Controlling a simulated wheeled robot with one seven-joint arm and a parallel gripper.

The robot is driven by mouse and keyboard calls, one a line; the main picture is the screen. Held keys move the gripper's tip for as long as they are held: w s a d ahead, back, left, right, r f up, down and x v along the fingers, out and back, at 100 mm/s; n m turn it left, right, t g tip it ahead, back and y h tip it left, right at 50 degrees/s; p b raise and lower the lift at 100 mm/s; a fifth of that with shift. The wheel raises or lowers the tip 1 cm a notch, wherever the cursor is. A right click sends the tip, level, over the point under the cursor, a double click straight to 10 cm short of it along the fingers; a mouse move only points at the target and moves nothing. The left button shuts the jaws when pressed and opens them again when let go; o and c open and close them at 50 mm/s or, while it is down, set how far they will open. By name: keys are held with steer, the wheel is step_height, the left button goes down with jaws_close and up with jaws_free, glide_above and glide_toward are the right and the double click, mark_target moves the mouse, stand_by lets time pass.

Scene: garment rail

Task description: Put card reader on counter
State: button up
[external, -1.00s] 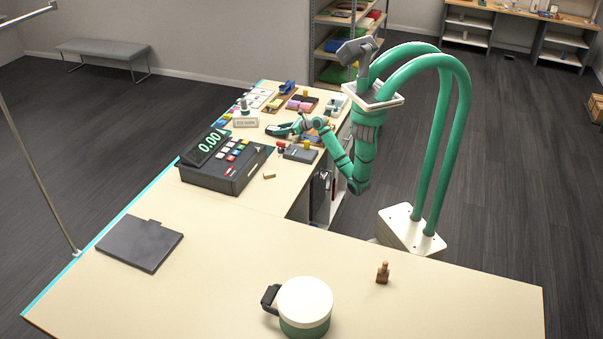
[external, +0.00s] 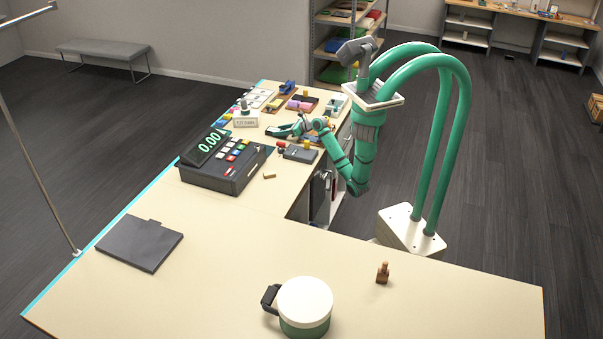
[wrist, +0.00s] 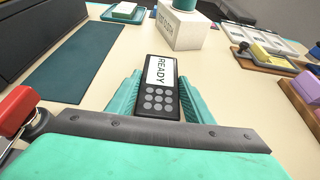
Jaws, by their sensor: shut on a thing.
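The card reader (wrist: 159,86) is a dark handheld unit with a white screen reading READY and round grey keys. In the wrist view it sits between the two teal fingers of my gripper (wrist: 157,100), which is shut on it. I cannot tell whether its underside touches the counter. In the external view my gripper (external: 290,131) is over the far part of the cream counter (external: 235,222), right of the cash register, and the reader is too small to make out clearly there.
A dark teal mat (wrist: 77,62) lies left of the reader. A white box (wrist: 181,30) stands beyond it. The cash register (external: 223,165) is to the left. Trays with coloured blocks (wrist: 265,58) are at right. A red-handled item (wrist: 17,108) is close at left.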

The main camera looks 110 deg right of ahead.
steer(key=shift+f, duration=0.2)
steer(key=o, duration=1.4)
steer(key=shift+f, duration=0.1)
